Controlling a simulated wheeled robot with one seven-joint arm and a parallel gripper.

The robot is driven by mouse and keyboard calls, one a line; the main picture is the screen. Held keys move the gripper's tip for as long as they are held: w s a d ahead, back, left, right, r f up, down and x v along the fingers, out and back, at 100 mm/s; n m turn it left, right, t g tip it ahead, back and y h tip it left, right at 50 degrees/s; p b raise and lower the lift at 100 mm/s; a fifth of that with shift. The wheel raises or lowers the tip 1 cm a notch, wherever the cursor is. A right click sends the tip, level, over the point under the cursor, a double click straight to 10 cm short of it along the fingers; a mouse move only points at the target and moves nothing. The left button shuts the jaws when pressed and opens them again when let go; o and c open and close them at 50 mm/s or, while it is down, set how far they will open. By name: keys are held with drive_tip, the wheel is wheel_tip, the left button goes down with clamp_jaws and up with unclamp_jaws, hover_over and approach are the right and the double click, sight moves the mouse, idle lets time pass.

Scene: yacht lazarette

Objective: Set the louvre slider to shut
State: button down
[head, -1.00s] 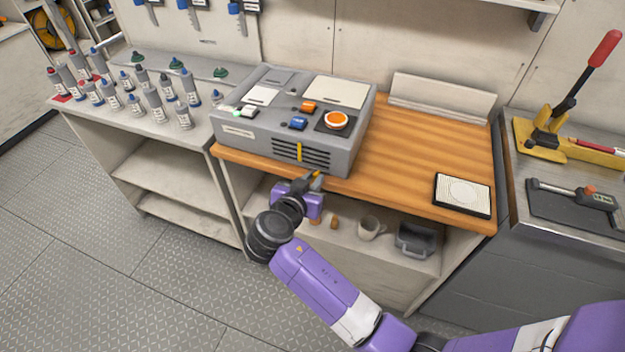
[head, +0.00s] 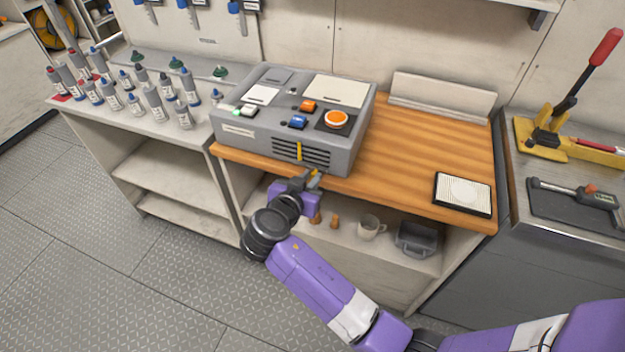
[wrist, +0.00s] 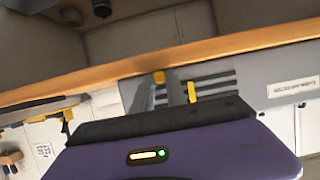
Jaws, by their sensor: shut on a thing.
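The grey control box (head: 232,148) stands on the wooden counter. Its front has a louvre (head: 315,158) of dark slots, crossed by an upright yellow strip (head: 299,151) left of the middle. My gripper (head: 313,178) is at the box front, below and right of that strip. The yellow strip (wrist: 191,91) stands apart, beside the fingers. The fingers hide part of the louvre and the tab's base.
The box top carries an orange round button (head: 336,119) and coloured switches. The counter (head: 410,140) is clear to the right, up to a white pad (head: 463,193). A mug (head: 371,228) and a grey bin (head: 417,239) sit on the shelf below. Several bottles (head: 155,104) stand at left.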

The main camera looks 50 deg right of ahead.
drive_tip(key=w+a+b, duration=0.1)
drive_tip(key=w, duration=0.1)
drive_tip(key=w+b, duration=0.2)
drive_tip(key=w, duration=0.1)
drive_tip(key=w+a+b, duration=0.1)
drive_tip(key=w, duration=0.1)
drive_tip(key=shift+w+a+f+b, duration=0.15)
drive_tip(key=shift+a+b, duration=0.2)
drive_tip(key=shift+b, duration=0.05)
drive_tip(key=shift+w+a, duration=0.15)
drive_tip(key=shift+w, duration=0.25)
drive_tip(key=c, duration=1.3)
unclamp_jaws()
drive_tip(key=shift+r, duration=0.2)
drive_tip(key=shift+c, duration=0.2)
drive_tip(key=shift+a, duration=0.1)
approach(287, 162)
drive_tip(key=v, duration=0.3)
drive_tip(key=shift+s+a+b, duration=0.15)
drive_tip(key=shift+a+b, duration=0.05)
drive_tip(key=shift+b, duration=0.2)
